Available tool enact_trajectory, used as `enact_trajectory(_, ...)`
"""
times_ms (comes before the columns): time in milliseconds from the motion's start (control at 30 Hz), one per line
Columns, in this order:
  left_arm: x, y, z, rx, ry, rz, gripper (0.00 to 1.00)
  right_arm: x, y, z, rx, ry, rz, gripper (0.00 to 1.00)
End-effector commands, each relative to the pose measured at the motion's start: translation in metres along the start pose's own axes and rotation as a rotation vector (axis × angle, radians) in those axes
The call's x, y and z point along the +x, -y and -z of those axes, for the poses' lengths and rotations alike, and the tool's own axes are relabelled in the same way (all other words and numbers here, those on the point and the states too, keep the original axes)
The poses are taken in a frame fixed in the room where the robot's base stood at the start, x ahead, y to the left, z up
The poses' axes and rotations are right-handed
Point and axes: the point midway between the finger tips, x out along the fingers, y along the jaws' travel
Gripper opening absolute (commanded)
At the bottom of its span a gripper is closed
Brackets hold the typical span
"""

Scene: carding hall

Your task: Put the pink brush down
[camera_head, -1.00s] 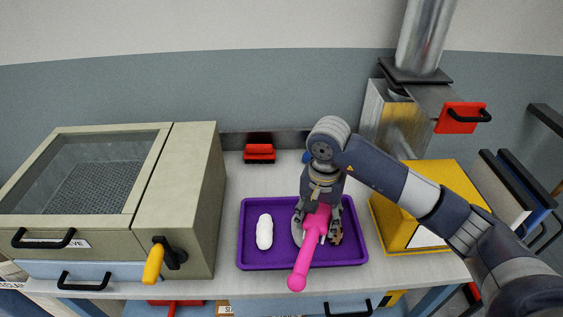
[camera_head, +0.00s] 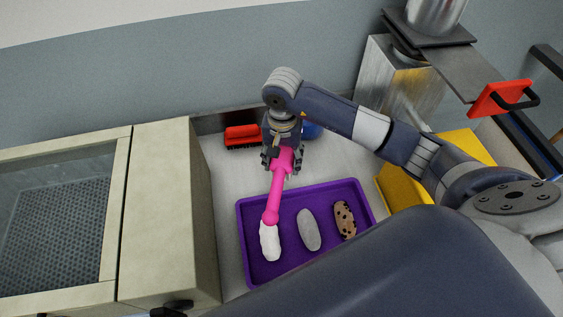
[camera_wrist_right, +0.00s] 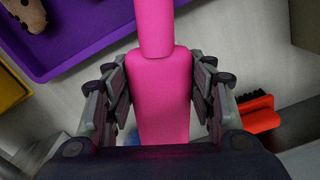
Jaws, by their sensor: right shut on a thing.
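The pink brush (camera_head: 273,203) is in my right gripper (camera_head: 282,158), which is shut on it behind the purple tray (camera_head: 246,238). Its handle points toward the front and, in the head view, overlaps the tray's back rim and the end of a white roll (camera_head: 269,243). I cannot tell how high the brush is above the table (camera_head: 225,180). In the right wrist view the pink brush (camera_wrist_right: 158,95) lies between both fingers of the right gripper (camera_wrist_right: 158,95). My left gripper is not in view.
The tray also holds a grey roll (camera_head: 309,230) and a brown spotted roll (camera_head: 344,219). A red brush with dark bristles (camera_head: 242,136) lies just left of the gripper. A beige machine (camera_head: 163,205) stands left; a yellow box (camera_head: 465,147) stands right.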

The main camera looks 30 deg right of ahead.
Motion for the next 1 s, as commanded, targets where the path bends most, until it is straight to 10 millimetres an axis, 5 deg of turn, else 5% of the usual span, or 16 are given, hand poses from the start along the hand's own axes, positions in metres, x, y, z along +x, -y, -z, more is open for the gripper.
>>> enact_trajectory(200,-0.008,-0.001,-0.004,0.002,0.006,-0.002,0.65,0.017,0.0,0.0,0.002,0.001,0.0,0.29)
enact_trajectory(400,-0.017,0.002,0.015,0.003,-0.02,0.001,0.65,0.043,0.001,0.0,0.001,0.001,0.001,0.29)
enact_trajectory(733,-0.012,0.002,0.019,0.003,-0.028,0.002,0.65,0.049,0.001,0.001,0.0,-0.003,0.002,0.29)
enact_trajectory(767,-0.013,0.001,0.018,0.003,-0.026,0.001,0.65,0.049,0.001,0.001,0.0,-0.002,0.001,0.55)
enact_trajectory(833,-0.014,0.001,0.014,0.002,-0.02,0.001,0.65,0.048,0.001,0.001,0.0,-0.002,0.001,0.71)
enact_trajectory(1000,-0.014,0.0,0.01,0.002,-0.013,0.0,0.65,0.048,0.001,0.001,0.0,-0.002,0.001,0.71)
